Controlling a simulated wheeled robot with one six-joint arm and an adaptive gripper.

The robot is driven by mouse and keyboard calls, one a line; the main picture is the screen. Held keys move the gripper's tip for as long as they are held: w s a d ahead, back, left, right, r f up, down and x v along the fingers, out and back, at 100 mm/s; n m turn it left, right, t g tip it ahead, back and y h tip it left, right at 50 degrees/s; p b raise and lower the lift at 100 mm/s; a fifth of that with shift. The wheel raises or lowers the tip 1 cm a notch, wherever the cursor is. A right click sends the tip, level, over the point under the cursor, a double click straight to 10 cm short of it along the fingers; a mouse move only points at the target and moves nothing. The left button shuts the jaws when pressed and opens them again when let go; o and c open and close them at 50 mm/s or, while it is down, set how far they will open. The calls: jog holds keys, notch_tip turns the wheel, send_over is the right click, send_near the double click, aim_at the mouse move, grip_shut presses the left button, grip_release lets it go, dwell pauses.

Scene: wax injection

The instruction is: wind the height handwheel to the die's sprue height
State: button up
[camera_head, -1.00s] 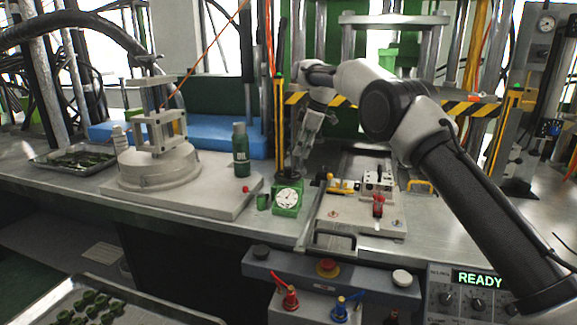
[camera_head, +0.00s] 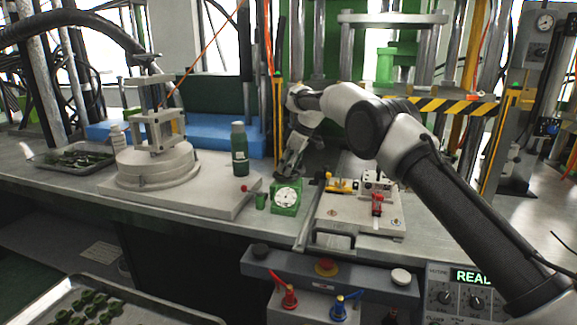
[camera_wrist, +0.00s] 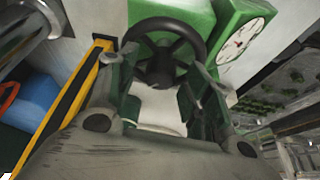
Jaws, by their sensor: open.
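The black height handwheel (camera_wrist: 165,52) is at the top of the wrist view, in front of a green box (camera_wrist: 218,14) with a white dial (camera_wrist: 240,40). My gripper (camera_wrist: 165,76) is open, with one finger on each side of the wheel's lower part. I cannot tell whether the fingers touch the rim. In the head view my gripper (camera_head: 287,174) is just behind the green box (camera_head: 286,198), and the wheel is hidden there. What looks like the die (camera_head: 376,184), a metal block with a red part in front, sits on a pale plate (camera_head: 335,222) to the right.
A yellow-edged post (camera_head: 279,110) stands close to the left of my gripper. A green bottle (camera_head: 240,150) and a round pale pot (camera_head: 155,165) stand farther left.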

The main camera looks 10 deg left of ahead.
jog(key=shift+c, duration=0.2)
jog(key=c, duration=1)
jog(key=shift+o, duration=0.2)
jog(key=shift+s, duration=0.1)
jog(key=m, duration=0.2)
jog(key=m+t, duration=0.1)
jog(key=m, duration=0.1)
jog(key=shift+s+a+m+h, duration=0.1)
jog(key=shift+a+m+h, duration=0.05)
jog(key=shift+m+h, duration=0.2)
jog(key=m+t+h, duration=0.1)
jog(key=m, duration=0.4)
jog(key=shift+s+a+t+h, duration=0.1)
jog(key=shift+t+h, duration=0.25)
jog(key=shift+t, duration=0.05)
jog(key=m+h, duration=0.1)
jog(key=m, duration=0.1)
jog(key=m+h, duration=0.1)
jog(key=m, duration=0.2)
jog(key=shift+a+m+t, duration=0.15)
jog(key=shift+m+t, duration=0.15)
jog(key=shift+m, duration=0.05)
jog(key=shift+a+m+h, duration=0.1)
jog(key=shift+m+h, duration=0.4)
jog(key=shift+m, duration=0.8)
jog(key=shift+a+m+h, duration=0.1)
jog(key=shift+m+h, duration=0.4)
jog(key=shift+m, duration=0.8)
